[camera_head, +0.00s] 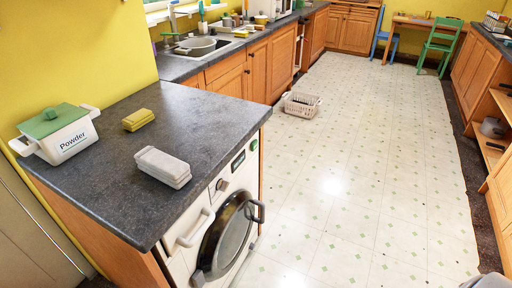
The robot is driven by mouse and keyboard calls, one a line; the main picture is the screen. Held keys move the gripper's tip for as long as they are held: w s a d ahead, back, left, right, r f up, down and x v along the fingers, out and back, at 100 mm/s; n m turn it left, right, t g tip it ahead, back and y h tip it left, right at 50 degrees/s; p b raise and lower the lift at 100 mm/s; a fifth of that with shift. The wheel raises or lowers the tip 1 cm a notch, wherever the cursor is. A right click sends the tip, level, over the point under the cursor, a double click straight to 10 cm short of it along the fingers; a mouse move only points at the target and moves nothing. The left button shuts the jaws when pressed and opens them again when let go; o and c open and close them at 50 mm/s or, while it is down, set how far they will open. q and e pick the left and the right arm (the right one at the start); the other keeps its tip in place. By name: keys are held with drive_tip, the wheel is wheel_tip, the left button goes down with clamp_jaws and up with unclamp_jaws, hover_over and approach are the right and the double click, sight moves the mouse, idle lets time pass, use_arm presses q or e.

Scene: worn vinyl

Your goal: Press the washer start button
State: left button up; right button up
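The white washer (206,203) stands under the dark counter in the lower middle of the head view. Its round door (228,236) with a dark rim looks shut, with a dark handle (258,211) at its right. The front panel carries a round knob (222,185), a dark display with green (238,161) and a small green patch (254,145) at its far end. I cannot tell which of these is the start button. A drawer handle (195,229) sits at the near end. Neither of my grippers is in view.
On the counter (120,185) are a white Powder box (65,140) with a green lid, a yellow sponge-like stack (138,119) and a folded grey cloth (163,166). A basket (301,104) stands on the floor by the cabinets. The tiled floor right of the washer is clear.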

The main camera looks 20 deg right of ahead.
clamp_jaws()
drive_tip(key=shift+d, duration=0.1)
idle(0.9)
